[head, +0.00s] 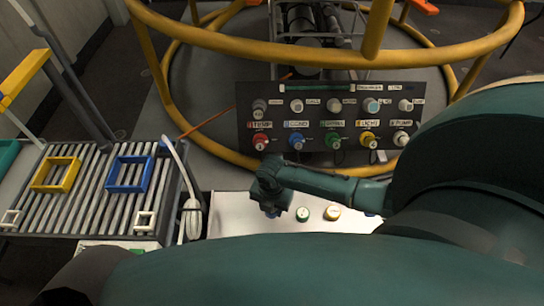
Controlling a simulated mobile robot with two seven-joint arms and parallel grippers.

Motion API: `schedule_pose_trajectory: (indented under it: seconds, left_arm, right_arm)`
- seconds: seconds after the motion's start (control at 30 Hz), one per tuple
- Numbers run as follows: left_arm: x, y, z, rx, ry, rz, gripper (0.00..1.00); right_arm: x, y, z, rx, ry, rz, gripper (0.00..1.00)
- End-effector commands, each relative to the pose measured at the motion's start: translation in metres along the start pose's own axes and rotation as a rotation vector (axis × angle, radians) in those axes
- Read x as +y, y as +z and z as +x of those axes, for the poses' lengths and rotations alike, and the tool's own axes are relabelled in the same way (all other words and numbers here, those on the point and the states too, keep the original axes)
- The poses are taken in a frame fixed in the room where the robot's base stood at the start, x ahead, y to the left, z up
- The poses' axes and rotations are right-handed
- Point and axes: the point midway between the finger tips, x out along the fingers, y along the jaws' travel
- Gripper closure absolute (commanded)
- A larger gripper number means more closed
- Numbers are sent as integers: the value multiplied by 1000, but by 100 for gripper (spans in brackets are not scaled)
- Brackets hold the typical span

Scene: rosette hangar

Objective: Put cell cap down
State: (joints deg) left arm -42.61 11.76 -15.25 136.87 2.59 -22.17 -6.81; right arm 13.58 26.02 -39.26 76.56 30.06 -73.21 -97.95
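A white tray-like surface (235,228) lies in front of me at the lower middle. On it stand small round caps: a green one with a pale top (303,214) and a yellow one with a pale top (332,212). My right gripper (271,211) points down over the left part of the white surface, left of the green cap. Something dark blue shows at its fingertips. The gripper body hides most of it, so I cannot tell whether it is held or whether the fingers are open. My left gripper is not in view.
A dark panel (320,142) with coloured, labelled knobs stands behind the white surface. A yellow tubular rail (300,52) curves around it. At left, a slatted rack (95,200) carries a yellow frame (55,174) and a blue frame (130,174). A white cable (183,165) hangs at the rack's right edge.

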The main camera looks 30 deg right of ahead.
Motion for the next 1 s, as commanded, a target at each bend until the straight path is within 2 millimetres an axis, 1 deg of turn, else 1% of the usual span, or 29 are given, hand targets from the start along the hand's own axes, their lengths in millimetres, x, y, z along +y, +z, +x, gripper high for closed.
schedule_pose_trajectory:
  seconds: [0.1,0.2,0.27,0.47,0.6,0.63,0.87,1.0]
  left_arm:
    - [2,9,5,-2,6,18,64]
    - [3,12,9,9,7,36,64]
    - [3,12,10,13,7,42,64]
    - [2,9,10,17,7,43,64]
    - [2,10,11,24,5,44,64]
    - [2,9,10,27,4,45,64]
    - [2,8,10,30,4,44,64]
    - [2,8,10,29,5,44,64]
  right_arm:
    - [0,0,19,1,-3,2,100]
    - [0,0,33,0,-2,1,100]
    - [0,0,35,-1,-2,0,100]
    - [0,0,33,-1,-1,0,100]
    - [0,0,37,-1,-1,0,100]
    - [0,0,36,-1,0,0,61]
    - [0,0,36,-1,-1,0,42]
    - [0,0,36,-1,-1,0,42]
